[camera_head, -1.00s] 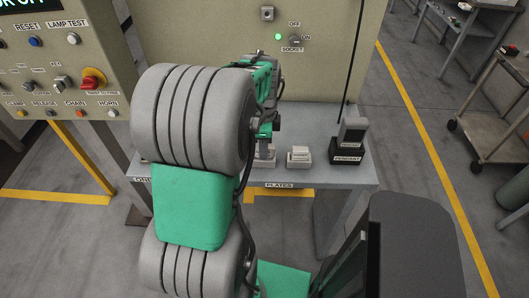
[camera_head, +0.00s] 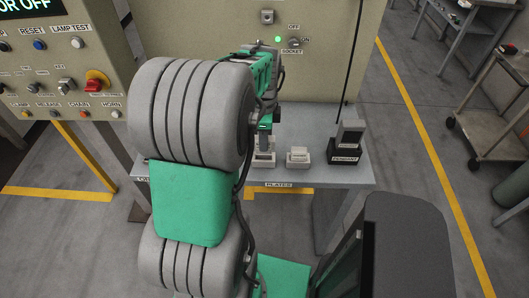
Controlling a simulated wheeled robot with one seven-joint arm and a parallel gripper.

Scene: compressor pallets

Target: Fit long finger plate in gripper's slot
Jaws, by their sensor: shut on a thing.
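My gripper (camera_head: 265,130) is over the left part of the grey bench, just above a pale plate holder (camera_head: 263,161). It is small and dark in the head view, with its upper part behind my green and grey arm. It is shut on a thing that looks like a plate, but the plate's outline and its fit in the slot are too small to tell. A second pale holder with a white block (camera_head: 299,156) stands to the right of the gripper, apart from it.
The bench (camera_head: 320,171) has a "PLATES" label on its front edge. A beige cabinet (camera_head: 325,75) rises behind, and a button panel (camera_head: 60,75) is at left. Some bench top is bare between the holders and pendant.

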